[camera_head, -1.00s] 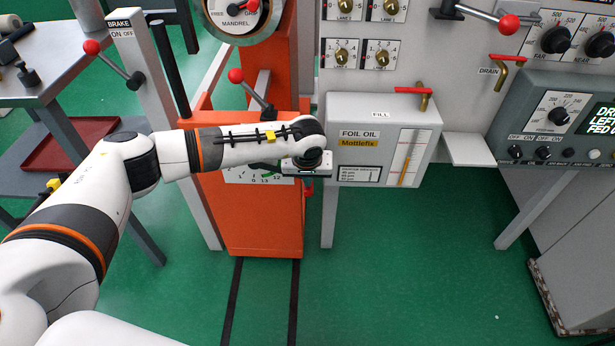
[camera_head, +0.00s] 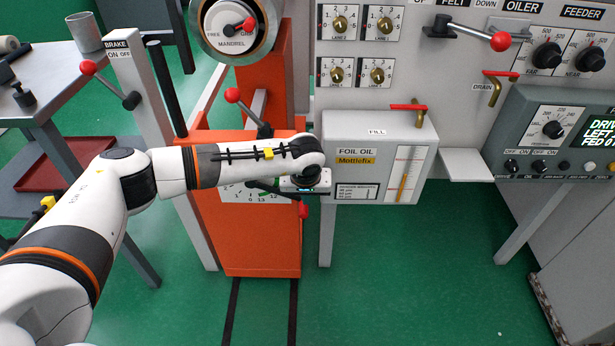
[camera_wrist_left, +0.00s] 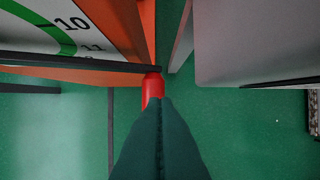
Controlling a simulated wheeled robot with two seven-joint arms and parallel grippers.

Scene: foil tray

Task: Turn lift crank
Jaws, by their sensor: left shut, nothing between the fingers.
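The lift crank's red grip (camera_head: 303,209) shows at the right edge of the orange column, below my left wrist. In the left wrist view the red grip (camera_wrist_left: 153,88) hangs at the end of a dark bar (camera_wrist_left: 80,62), beside a white dial with a green arc (camera_wrist_left: 60,30). My left gripper (camera_wrist_left: 156,103) is shut and empty, its dark fingers overlapping the lower part of the red grip. I cannot tell whether they touch it. In the head view my left wrist hides the fingertips and part of the dial (camera_head: 235,194). My right gripper is not in view.
The orange column (camera_head: 262,245) stands behind the crank. A grey foil oil box (camera_head: 410,150) is close to the right of my left wrist. A red-knobbed lever (camera_head: 233,96) and a brake post (camera_head: 140,110) stand to the left. Green floor below is open.

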